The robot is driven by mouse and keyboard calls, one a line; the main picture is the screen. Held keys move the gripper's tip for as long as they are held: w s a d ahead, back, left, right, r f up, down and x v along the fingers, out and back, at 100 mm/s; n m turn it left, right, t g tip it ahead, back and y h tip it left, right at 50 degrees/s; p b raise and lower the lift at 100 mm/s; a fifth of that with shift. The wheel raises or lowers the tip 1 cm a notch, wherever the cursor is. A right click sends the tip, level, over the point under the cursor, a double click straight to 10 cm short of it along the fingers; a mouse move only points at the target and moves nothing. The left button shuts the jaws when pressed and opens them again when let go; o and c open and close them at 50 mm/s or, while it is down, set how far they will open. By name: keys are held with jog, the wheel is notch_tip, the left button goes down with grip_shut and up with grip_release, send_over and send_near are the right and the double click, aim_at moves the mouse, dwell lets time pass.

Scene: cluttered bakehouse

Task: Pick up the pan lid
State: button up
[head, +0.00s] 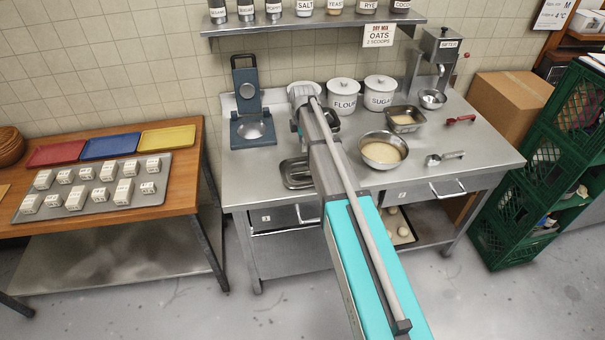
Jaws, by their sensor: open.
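A shallow grey metal piece (295,172), apparently the pan lid, lies on the steel bench left of my forearm. Its right end is hidden behind the arm, so its full shape does not show. My arm reaches over the bench from below. My gripper (332,122) is open and mostly hidden behind the arm's far end, near the back of the bench. Its fingertips cannot be made out. It appears apart from the metal piece, farther back. I see nothing held.
On the steel bench (262,184) stand a blue-grey press (252,115), flour (343,98) and sugar (379,93) canisters, a filled bowl (383,150), a rectangular pan (403,118) and scoops. A shelf (330,24) hangs above. Green crates (515,205) stand right.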

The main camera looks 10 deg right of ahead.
jog(key=b, duration=0.8)
send_over(303, 171)
jog(key=shift+f, duration=4.2)
jog(key=shift+f, duration=0.1)
jog(key=shift+d+f+b, duration=0.1)
jog(key=shift+f+b, duration=2.4)
jog(key=shift+b, duration=0.15)
grip_shut()
